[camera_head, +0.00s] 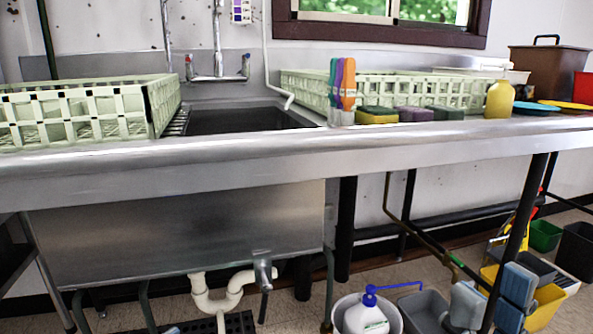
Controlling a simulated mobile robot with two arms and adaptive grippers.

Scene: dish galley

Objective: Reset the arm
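Several blue-grey rounded parts (517,285) show at the lower right, below the counter and in front of the floor items. They look like parts of my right arm.
A steel counter (250,165) with a sink (245,119) crosses the view. Green dish racks (75,113) (440,91), sponges (376,115) and a yellow bottle (499,99) stand on it. Below are a white bucket (343,312), a grey bin (425,308) and black legs (343,225).

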